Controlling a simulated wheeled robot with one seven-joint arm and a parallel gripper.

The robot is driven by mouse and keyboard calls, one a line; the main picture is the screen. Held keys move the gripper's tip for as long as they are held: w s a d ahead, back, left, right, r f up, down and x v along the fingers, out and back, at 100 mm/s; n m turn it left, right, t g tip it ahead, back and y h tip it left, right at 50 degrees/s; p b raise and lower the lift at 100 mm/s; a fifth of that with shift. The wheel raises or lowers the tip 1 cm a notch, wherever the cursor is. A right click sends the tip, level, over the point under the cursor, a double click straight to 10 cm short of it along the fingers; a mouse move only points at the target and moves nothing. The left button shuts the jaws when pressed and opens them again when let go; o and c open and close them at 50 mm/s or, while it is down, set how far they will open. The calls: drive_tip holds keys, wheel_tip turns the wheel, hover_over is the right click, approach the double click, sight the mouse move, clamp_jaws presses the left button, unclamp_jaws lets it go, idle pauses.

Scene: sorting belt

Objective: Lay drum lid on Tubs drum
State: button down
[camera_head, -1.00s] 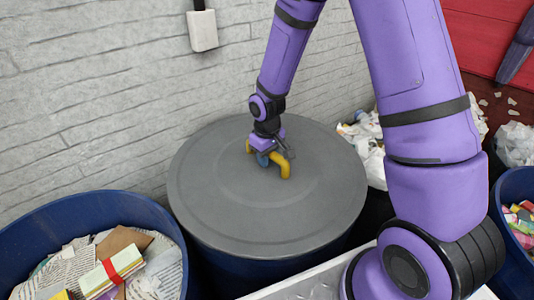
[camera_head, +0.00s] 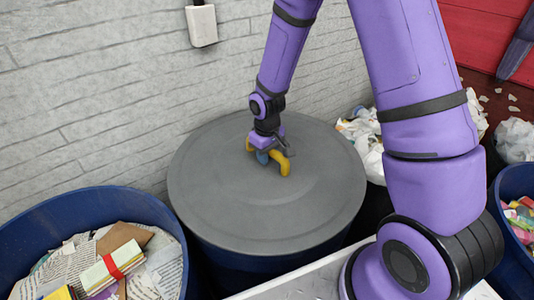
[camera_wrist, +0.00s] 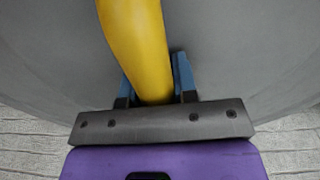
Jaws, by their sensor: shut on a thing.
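The drum lid (camera_head: 240,215) is a large round grey disc with a yellow arched handle (camera_head: 285,168) near its middle. It lies over the top of a dark blue drum (camera_head: 262,268), whose side shows below the lid's front edge. The lid looks about level and covers the drum's mouth. Whether it touches the rim all round cannot be told. My gripper (camera_head: 267,157) is shut on the handle. In the wrist view the yellow handle (camera_wrist: 138,45) runs between the two blue fingers (camera_wrist: 155,80), with the grey lid (camera_wrist: 230,50) behind.
A blue drum of paper and cardboard (camera_head: 172,225) stands at left, another blue drum with colourful scraps (camera_head: 497,190) at right. White crumpled waste (camera_head: 368,140) lies behind the lid. A grey brick wall (camera_head: 90,90) is close behind. A pale metal edge (camera_head: 310,283) is in front.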

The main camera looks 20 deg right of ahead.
drive_tip(key=shift+f, duration=0.25)
drive_tip(key=c, duration=0.8)
unclamp_jaws()
